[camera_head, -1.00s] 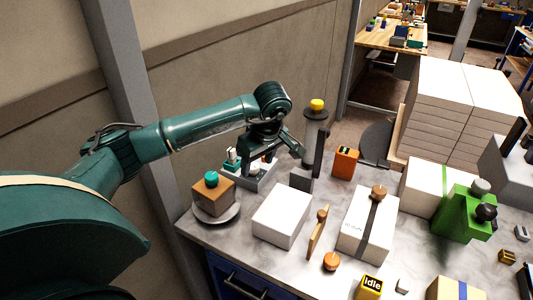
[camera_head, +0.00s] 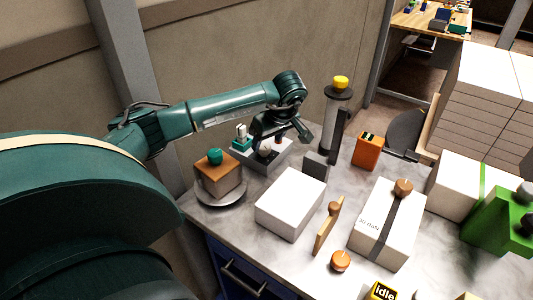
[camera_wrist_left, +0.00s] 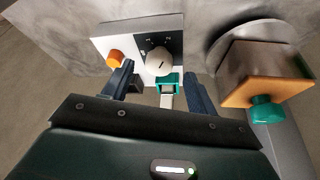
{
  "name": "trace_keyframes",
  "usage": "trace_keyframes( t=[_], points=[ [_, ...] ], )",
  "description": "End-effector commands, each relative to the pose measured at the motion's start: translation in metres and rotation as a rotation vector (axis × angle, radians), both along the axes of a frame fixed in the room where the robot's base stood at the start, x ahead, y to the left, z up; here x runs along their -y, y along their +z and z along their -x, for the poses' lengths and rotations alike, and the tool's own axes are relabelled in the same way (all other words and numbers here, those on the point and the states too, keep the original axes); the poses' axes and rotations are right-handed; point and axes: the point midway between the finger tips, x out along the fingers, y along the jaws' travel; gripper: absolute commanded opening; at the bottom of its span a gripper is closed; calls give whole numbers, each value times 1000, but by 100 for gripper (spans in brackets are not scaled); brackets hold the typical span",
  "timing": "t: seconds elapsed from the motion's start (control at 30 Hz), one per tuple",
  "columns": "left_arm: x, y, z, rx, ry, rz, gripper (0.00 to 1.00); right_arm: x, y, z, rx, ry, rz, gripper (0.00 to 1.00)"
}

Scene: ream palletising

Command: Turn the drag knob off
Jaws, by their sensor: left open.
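A small grey control box (camera_head: 251,160) stands at the back left of the bench, under my left gripper (camera_head: 282,140). An orange button (camera_wrist_left: 115,57) and a teal switch-like part (camera_wrist_left: 167,84) are beside the knob. I cannot read any label naming the drag knob. My left gripper also shows in the wrist view (camera_wrist_left: 158,70), open, its fingers on either side of the knob's area. Contact with the knob cannot be told. My right gripper is out of view.
A wooden block with a teal knob (camera_head: 217,180) sits on a round plate left of the box. A white ream (camera_head: 290,205), a grey post with a yellow top (camera_head: 337,110) and an orange box (camera_head: 367,151) stand nearby. Stacked reams (camera_head: 490,100) are at right.

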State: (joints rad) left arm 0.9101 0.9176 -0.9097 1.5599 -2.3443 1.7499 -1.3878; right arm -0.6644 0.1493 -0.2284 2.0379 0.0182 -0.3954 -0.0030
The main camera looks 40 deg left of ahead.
Motion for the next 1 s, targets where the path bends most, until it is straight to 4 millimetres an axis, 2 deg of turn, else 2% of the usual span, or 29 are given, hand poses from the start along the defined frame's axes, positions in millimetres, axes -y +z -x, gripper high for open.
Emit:
trace_keyframes(
  t=[0.03, 0.2, 0.6, 1.0],
  points=[
    [-3, -13, 0, -1, 2, 0, 58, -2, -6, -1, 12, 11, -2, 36],
    [-9, -24, -2, -1, 1, 0, 58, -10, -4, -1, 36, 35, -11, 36],
    [-10, -25, -3, 0, 0, 0, 57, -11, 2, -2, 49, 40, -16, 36],
    [-10, -25, -2, -1, 0, 0, 24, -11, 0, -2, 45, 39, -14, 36]
  ],
)
